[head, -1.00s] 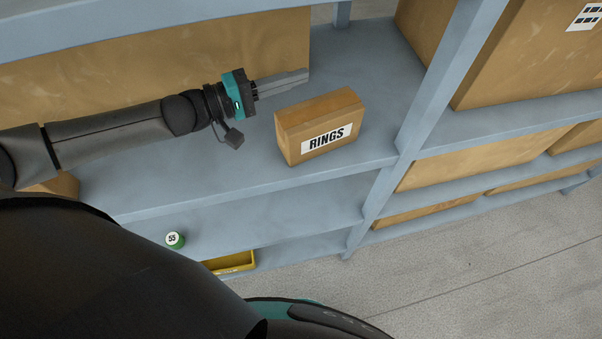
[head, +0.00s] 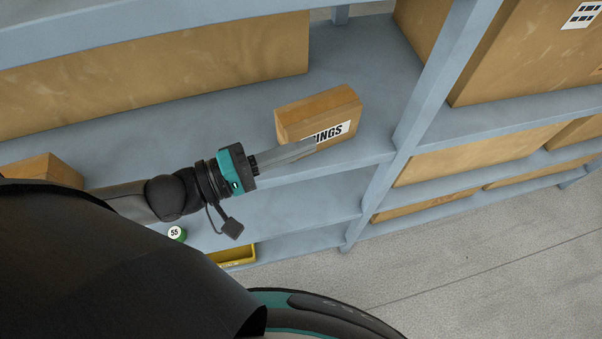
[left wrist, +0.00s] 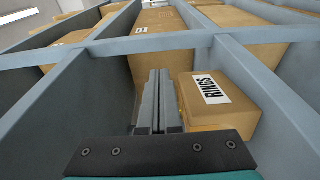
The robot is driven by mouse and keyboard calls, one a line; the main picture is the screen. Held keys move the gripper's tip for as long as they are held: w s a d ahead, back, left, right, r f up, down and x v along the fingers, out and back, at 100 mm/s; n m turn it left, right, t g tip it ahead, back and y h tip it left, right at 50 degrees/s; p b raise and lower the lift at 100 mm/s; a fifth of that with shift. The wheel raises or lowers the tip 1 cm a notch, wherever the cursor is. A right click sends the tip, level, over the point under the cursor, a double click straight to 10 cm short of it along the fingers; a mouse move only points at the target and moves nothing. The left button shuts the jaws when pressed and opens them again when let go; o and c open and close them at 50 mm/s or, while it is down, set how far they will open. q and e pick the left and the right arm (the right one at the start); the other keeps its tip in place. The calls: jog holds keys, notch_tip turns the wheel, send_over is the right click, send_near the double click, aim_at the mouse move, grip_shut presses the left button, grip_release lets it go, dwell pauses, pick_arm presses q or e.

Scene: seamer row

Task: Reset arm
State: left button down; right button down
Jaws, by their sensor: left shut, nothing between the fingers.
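My left gripper (head: 296,150) is shut and empty, its fingers together. In the head view it lies in front of the shelf's edge, with the fingertips overlapping the lower left of the box marked RINGS (head: 318,106). The fingers hide the first letters of the label. In the left wrist view the closed fingers (left wrist: 158,100) point ahead, and the RINGS box (left wrist: 222,98) stands just to their right. I cannot tell whether they touch. My right gripper is not in view.
The blue-grey shelf (head: 364,55) has a post (head: 435,90) right of the RINGS box. A long cardboard box (head: 200,65) stands behind. Below are a green-and-white item marked 55 (head: 177,233) and a yellow tray (head: 238,255). Grey floor (head: 480,265) lies clear at lower right.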

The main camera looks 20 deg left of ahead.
pick_arm(q)
jog(key=s, duration=0.1)
jog(key=s+d, duration=0.1)
jog(key=s, duration=0.1)
jog(key=s+d, duration=0.1)
jog(key=s, duration=0.1)
jog(key=shift+d, duration=0.2)
